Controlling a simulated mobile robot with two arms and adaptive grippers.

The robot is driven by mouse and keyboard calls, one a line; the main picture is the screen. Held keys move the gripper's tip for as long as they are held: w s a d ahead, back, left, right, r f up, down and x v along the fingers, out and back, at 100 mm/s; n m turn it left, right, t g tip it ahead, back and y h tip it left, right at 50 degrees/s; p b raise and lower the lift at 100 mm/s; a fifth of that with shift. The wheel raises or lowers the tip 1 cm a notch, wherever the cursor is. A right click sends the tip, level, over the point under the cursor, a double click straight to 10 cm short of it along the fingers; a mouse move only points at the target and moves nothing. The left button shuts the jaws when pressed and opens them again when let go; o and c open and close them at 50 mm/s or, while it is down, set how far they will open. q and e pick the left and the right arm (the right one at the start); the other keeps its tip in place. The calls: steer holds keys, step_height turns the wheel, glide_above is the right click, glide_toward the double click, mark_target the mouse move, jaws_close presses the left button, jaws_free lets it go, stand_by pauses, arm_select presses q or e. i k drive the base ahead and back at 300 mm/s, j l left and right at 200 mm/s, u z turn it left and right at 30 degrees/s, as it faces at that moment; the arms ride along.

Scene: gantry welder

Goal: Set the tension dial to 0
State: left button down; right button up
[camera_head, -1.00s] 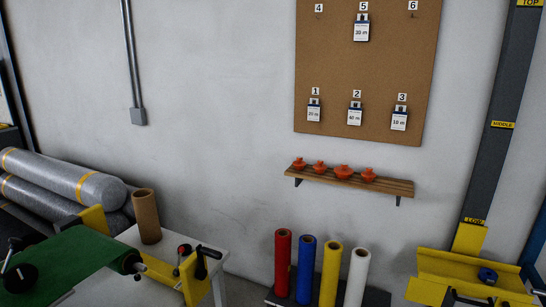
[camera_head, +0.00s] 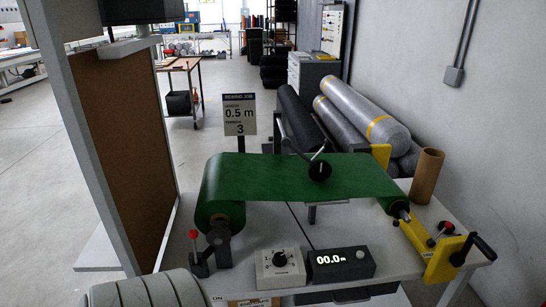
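The tension dial (camera_head: 280,258) is a dark round knob on a small white box with a printed scale, standing at the front of the white table. The knob's pointer and the scale numbers are too small to read. A black counter box (camera_head: 341,263) right beside it shows 00.0 m. A sign (camera_head: 239,115) behind the green roll reads rewind job, length 0.5 m, with a 3 on its lower line. Neither of my grippers is in view.
Green sheet (camera_head: 290,180) spans between a roll at the left and a yellow-framed spindle at the right. A red-knobbed lever (camera_head: 194,249) stands left of the dial box. A brown cardboard tube (camera_head: 426,176) stands at the right. Grey rolls (camera_head: 361,120) lie behind.

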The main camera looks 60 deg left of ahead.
mark_target(279, 260)
steer(key=u, duration=1.75)
